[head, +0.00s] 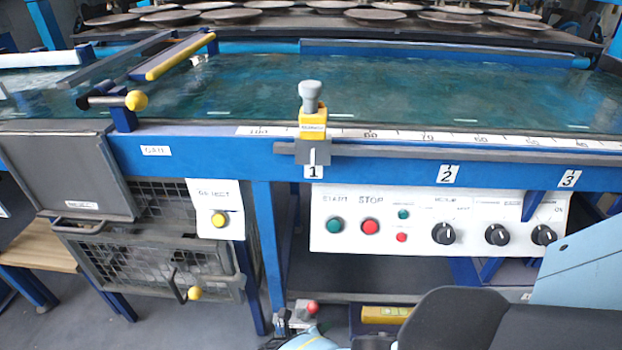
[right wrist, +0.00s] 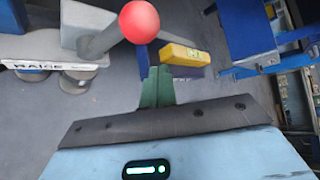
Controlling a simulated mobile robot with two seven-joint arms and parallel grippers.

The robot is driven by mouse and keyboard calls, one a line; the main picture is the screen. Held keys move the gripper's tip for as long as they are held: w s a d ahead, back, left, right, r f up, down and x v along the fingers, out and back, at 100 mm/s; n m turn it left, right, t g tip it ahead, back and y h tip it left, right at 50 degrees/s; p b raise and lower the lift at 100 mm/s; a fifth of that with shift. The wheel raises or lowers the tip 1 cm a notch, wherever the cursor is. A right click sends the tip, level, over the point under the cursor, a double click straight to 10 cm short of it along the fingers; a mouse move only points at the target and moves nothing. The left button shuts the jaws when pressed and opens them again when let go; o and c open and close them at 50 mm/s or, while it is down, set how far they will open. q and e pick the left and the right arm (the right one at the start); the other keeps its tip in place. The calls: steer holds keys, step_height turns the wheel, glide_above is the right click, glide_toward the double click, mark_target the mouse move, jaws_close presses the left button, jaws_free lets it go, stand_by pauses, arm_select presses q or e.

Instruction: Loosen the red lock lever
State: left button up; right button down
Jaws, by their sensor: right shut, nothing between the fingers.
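The red lock lever shows as a red ball knob (head: 312,307) low in the head view, beside a grey bracket (head: 283,316) under the machine's front. In the right wrist view the red knob (right wrist: 139,21) is large and close, on a grey arm (right wrist: 95,40). My right gripper (right wrist: 157,76) is shut and empty, its green fingers together. In that view the fingertips are just below and slightly right of the knob; whether they touch it I cannot tell. In the head view only part of my right gripper shows at the bottom edge. My left gripper is out of view.
Blue legs (head: 265,250) and the control panel (head: 435,222) stand around. Grey floor lies below.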

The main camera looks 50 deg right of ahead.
steer(key=p+v, duration=0.1)
steer(key=v, duration=0.8)
steer(key=shift+a+f+p, duration=0.15)
steer(key=shift+a+p, duration=0.2)
steer(key=shift+a, duration=0.2)
steer(key=shift+s, duration=0.15)
steer(key=shift+a, duration=0.1)
